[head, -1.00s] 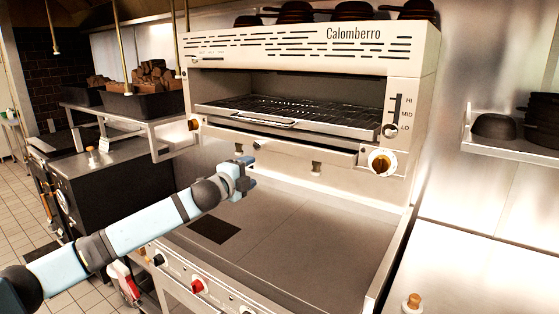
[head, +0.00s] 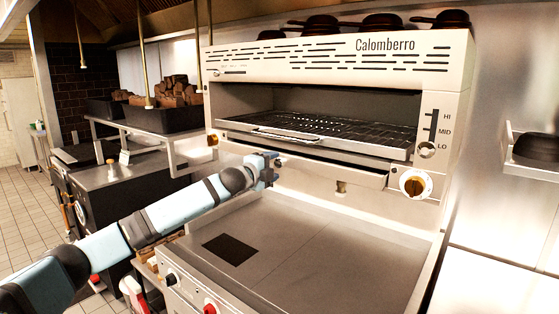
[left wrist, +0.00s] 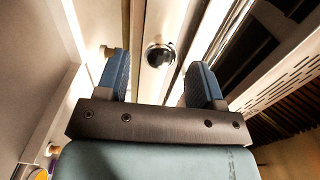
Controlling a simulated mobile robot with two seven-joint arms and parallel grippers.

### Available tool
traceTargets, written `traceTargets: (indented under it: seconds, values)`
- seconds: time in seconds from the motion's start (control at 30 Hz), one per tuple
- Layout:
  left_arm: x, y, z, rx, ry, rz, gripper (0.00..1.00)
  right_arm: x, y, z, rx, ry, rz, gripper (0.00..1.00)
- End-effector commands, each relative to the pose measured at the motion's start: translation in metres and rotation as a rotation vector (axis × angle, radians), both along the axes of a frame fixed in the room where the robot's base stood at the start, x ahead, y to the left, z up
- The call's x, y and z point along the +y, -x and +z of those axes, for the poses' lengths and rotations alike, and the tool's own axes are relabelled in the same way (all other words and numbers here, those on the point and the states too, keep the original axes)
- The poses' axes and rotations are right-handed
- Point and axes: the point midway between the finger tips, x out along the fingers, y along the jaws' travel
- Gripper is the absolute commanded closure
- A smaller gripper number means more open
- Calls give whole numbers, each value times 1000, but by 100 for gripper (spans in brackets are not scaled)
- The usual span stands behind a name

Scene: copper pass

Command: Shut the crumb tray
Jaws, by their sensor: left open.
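The crumb tray (head: 335,170) shows in the head view as a long, plain metal front under the wire rack of the cream Calomberro grill (head: 345,75). It seems to stand out a little from the grill body; how far I cannot tell. My left gripper (head: 274,166) is at the left part of the tray front and hides some of it. In the left wrist view my left gripper (left wrist: 160,82) is open and empty. A round, shiny dark knob (left wrist: 160,55) on a pale metal strip shows between and beyond its fingers. Contact with the tray cannot be told. My right gripper is not in view.
A flat steel griddle top (head: 300,235) with a dark square patch lies clear below the grill. Control knobs (head: 415,184) stick out at the grill's lower right. A shelf with dark bins (head: 165,118) stands at left, and a bowl shelf (head: 535,150) at right.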

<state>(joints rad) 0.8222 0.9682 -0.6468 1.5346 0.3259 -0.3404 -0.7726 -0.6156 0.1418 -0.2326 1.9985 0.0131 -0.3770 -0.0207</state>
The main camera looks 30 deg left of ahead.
Motion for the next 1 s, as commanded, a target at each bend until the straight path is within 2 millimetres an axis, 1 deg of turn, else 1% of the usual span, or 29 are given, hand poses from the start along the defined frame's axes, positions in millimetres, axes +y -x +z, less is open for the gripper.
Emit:
traceTargets:
  seconds: [0.03, 0.1, 0.23, 0.37, 0.6, 0.77, 0.8, 0.87, 0.9, 1.0]
  values:
    - [-2, -10, 3, -2, 3, -1, 39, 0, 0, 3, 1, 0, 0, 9]
    - [-2, -19, 2, -1, 2, 0, 39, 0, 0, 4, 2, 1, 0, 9]
    - [-3, -31, 2, -2, 0, 0, 39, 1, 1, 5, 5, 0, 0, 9]
    - [-4, -36, 0, 0, -1, -1, 39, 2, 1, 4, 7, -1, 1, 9]
    - [-4, -36, 0, 0, -1, -1, 39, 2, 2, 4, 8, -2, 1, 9]
    - [-3, -36, 0, 0, -1, -1, 75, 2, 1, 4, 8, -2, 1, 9]
    - [-3, -36, 0, 0, -1, -1, 85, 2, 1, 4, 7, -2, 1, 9]
    - [-3, -36, 0, 0, 0, -1, 98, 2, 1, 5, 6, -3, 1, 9]
    - [-3, -36, 0, 0, 0, -1, 100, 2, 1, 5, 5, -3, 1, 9]
    - [-3, -37, 1, 0, 0, -1, 100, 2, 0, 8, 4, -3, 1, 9]
